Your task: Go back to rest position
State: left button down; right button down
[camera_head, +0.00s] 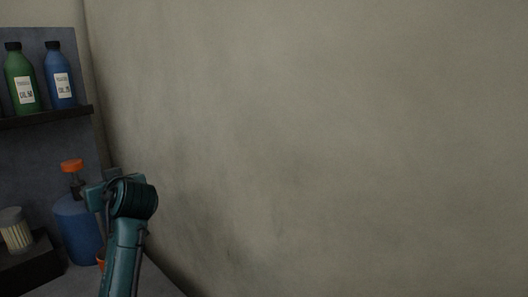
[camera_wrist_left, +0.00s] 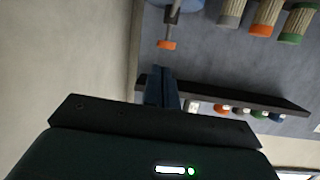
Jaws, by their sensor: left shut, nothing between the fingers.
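My left arm (camera_head: 124,240) rises from the bottom left in the head view, in front of the pale wall. In that view its far end points toward the shelving, and the fingertips cannot be made out. In the left wrist view my left gripper (camera_wrist_left: 162,88) shows dark fingers closed together with nothing between them. The fingers point toward the shelving and overlap a shelf edge in the picture; I cannot tell the distance. My right gripper is in neither view.
Shelving at the left holds a green bottle (camera_head: 20,79) and a blue bottle (camera_head: 60,77) on its upper shelf (camera_head: 45,117). A blue jug (camera_head: 78,228) with an orange cap and a ribbed cylinder (camera_head: 15,230) stand lower. Bare wall (camera_head: 330,140) fills the right.

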pick_arm(q)
jog(key=s+d+f+m+h, duration=0.2)
jog(key=d+f+m, duration=0.1)
jog(key=f, duration=0.5)
jog(key=s+d+f+m+t+h+p, duration=0.1)
jog(key=s+d+f+m+h, duration=0.2)
jog(key=f, duration=0.5)
jog(key=s+d+f+m+h, duration=0.2)
jog(key=d+f+h, duration=0.1)
jog(key=f, duration=0.5)
jog(key=shift+s+m+t+p, duration=0.25)
jog(key=shift+m+t+p, duration=0.1)
jog(key=shift+m+t, duration=0.05)
jog(key=s+d+f+m+g+h, duration=0.1)
jog(key=s+d+f+h, duration=0.2)
jog(key=s, duration=0.8)
jog(key=s+d+f+m+h+p, duration=0.1)
jog(key=s+d+f+h, duration=0.2)
jog(key=s+d+f, duration=0.4)
jog(key=s, duration=0.3)
jog(key=shift+s+f+m+g, duration=0.2)
jog(key=shift+s+m+g, duration=0.1)
jog(key=shift+s+g, duration=0.1)
